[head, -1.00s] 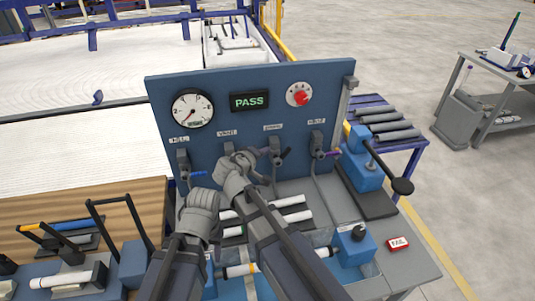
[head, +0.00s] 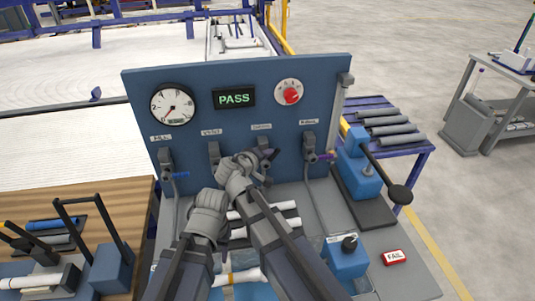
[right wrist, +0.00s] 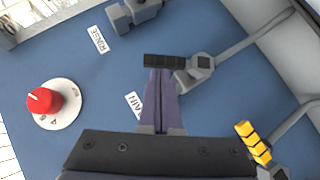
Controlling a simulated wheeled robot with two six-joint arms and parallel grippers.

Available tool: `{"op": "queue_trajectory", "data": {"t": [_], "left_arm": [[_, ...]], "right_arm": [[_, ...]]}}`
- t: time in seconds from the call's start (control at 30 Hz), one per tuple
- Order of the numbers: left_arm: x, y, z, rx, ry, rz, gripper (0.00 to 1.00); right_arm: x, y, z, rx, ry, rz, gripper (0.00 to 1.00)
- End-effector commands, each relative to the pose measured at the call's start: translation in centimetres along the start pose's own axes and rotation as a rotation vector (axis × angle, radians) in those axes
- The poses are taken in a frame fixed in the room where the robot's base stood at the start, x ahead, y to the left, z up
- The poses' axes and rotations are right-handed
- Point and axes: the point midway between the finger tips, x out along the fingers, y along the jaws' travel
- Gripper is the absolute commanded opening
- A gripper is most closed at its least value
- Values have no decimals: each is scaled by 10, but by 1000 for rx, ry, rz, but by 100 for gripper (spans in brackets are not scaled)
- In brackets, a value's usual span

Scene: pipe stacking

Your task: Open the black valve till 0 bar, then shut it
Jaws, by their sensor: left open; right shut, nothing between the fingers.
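The black valve (right wrist: 165,62) sits on the blue panel under the drain label. Its black lever lies across the tips of my right gripper (right wrist: 160,78), which is shut with nothing between the fingers. The tips are at or touching the lever; I cannot tell which. In the head view the right gripper partly covers the black valve (head: 266,156). My left gripper (head: 218,188) is open, low in front of the panel and left of the right one; its fingers are mostly hidden. The pressure gauge (head: 171,104) is at the panel's upper left, its needle pointing down, too small to read exactly.
A green PASS display (head: 234,98) and a red knob (head: 291,95) are on the panel. A yellow-handled valve (right wrist: 253,143) is beside the black one. A long-levered blue device (head: 360,175) stands right.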

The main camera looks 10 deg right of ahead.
Motion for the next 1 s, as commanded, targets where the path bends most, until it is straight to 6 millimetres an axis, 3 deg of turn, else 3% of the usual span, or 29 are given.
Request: {"op": "queue_trajectory", "data": {"t": [0.57, 1.0], "left_arm": [[-17, -2, 1, 0, 0, 0, 49], [-42, -4, 2, 0, 0, 0, 49]], "right_arm": [[5, 7, 6, 91, -2, -91, 0], [22, 15, 23, 347, -4, -343, 0]]}}
